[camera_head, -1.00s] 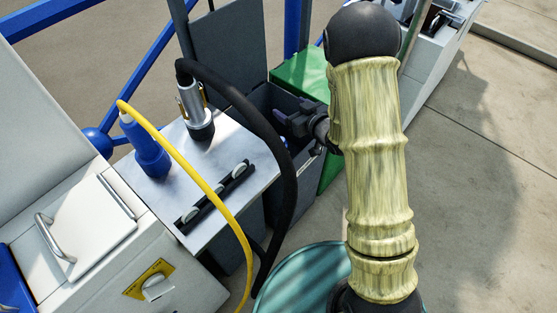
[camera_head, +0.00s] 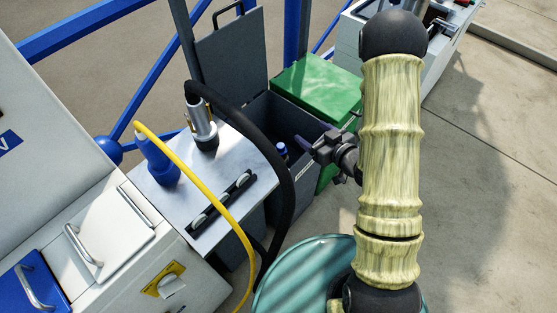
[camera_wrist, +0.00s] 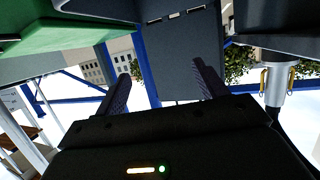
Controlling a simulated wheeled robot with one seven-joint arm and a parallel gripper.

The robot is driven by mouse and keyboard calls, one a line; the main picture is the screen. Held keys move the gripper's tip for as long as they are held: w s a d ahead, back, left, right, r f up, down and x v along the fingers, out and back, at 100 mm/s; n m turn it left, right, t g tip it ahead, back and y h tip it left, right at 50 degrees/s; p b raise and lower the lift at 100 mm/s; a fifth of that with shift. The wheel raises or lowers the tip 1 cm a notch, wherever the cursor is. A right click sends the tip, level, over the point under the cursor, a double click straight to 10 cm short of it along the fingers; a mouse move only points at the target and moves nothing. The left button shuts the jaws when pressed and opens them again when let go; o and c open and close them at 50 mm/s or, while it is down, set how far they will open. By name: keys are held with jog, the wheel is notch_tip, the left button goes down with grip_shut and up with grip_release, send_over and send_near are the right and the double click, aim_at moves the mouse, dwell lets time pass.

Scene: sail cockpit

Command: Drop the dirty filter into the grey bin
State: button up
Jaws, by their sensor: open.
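The grey bin (camera_head: 268,112) stands open behind the metal-topped cabinet, its dark grey lid (camera_head: 231,58) raised upright. The lid also fills the middle of the wrist view (camera_wrist: 172,60). My gripper (camera_head: 306,142) is at the bin's right side, by its rim, with its fingers pointing left toward the opening. In the wrist view my gripper (camera_wrist: 160,72) is open with nothing between its two fingers. A small blue-topped object (camera_head: 282,150) shows inside the bin. It may be the dirty filter, but it is mostly hidden in shadow, so I cannot tell.
A green-lidded bin (camera_head: 318,86) stands right behind the grey bin. A thick black hose (camera_head: 270,140) and a yellow cable (camera_head: 205,185) arch over the metal top (camera_head: 225,160). A blue plug (camera_head: 157,160) stands there. The floor at right is clear.

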jog(key=shift+s+d+r+p, duration=0.35)
jog(key=shift+s+p, duration=0.1)
jog(key=shift+p, duration=1.75)
jog(key=p, duration=0.1)
jog(key=s+p, duration=0.1)
jog(key=p, duration=0.1)
jog(key=shift+d, duration=0.2)
jog(key=shift+f, duration=0.1)
jog(key=shift+w, duration=0.1)
